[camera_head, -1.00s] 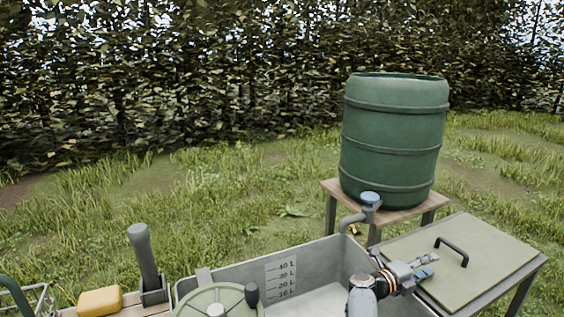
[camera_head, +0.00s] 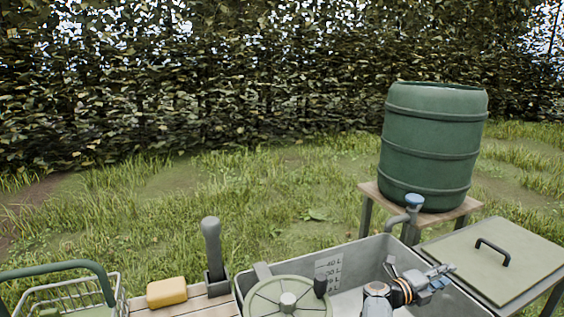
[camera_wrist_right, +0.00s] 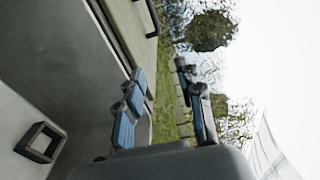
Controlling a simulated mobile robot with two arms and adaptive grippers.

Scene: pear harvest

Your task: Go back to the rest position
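My right gripper (camera_head: 444,277) is over the right part of the grey tub (camera_head: 375,250), near the lidded table beside it. In the right wrist view its two blue-padded fingers (camera_wrist_right: 162,95) stand apart with nothing between them, so it is open and empty. My left gripper is not in view.
A green barrel (camera_head: 432,145) stands on a wooden stand (camera_head: 455,213) behind the tub, with a blue-topped tap (camera_head: 414,203). A lid with a black handle (camera_head: 492,252) lies at right. A round spoked wheel (camera_head: 265,300), lever (camera_head: 212,250), yellow block (camera_head: 167,292) and wire basket (camera_head: 62,290) stand at front left.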

